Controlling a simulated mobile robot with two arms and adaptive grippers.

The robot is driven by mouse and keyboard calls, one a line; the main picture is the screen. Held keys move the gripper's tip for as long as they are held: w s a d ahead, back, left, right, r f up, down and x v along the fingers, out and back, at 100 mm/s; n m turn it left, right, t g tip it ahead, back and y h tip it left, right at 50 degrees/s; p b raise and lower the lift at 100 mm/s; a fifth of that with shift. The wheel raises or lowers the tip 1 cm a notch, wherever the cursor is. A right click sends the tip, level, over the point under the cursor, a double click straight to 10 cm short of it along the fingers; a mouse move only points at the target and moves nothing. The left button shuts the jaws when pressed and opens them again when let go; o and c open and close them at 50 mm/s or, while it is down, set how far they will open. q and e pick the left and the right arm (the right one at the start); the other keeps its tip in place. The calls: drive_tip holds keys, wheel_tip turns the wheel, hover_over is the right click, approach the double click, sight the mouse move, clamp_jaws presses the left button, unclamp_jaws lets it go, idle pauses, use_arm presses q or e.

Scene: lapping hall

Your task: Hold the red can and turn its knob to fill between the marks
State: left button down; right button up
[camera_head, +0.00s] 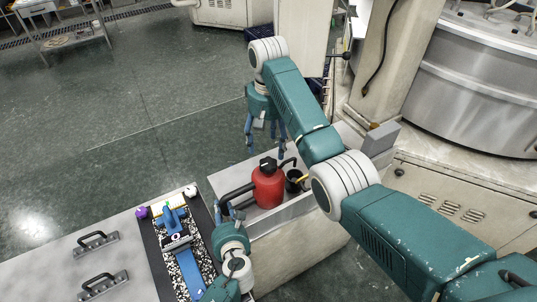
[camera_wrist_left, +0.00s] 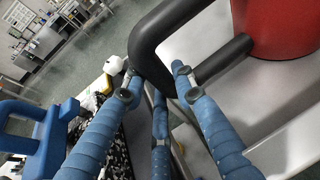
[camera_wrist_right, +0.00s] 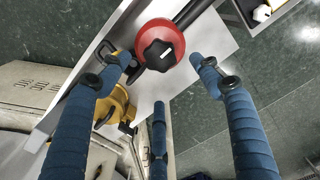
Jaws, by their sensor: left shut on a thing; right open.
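The red can (camera_head: 268,188) stands upright on a pale ledge, with a black knob (camera_head: 267,163) on top and a black handle (camera_head: 236,194) reaching out to the left. My left gripper (camera_head: 228,210) is shut on this handle; the left wrist view shows its blue fingers (camera_wrist_left: 154,74) on either side of the black bar (camera_wrist_left: 148,45). My right gripper (camera_head: 266,146) is open and empty above the can. In the right wrist view its fingers (camera_wrist_right: 160,62) are spread to either side of the knob (camera_wrist_right: 158,54), apart from it. No fill marks or level can be made out.
A dark cup with something yellow (camera_head: 295,180) stands close to the can's right; a yellow vessel (camera_wrist_right: 118,105) shows in the right wrist view. A speckled tray with a blue tool (camera_head: 188,270) lies on the left bench, near purple (camera_head: 142,212) and white (camera_head: 190,191) pieces.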

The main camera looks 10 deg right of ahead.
use_arm(q)
drive_tip(key=shift+a, duration=0.1)
use_arm(e)
drive_tip(key=shift+r, duration=2.3)
use_arm(q)
drive_tip(key=c, duration=1.3)
unclamp_jaws()
drive_tip(key=shift+s, duration=0.1)
drive_tip(key=v, duration=1.1)
drive_tip(key=shift+s+r, duration=0.2)
drive_tip(key=shift+s, duration=0.15)
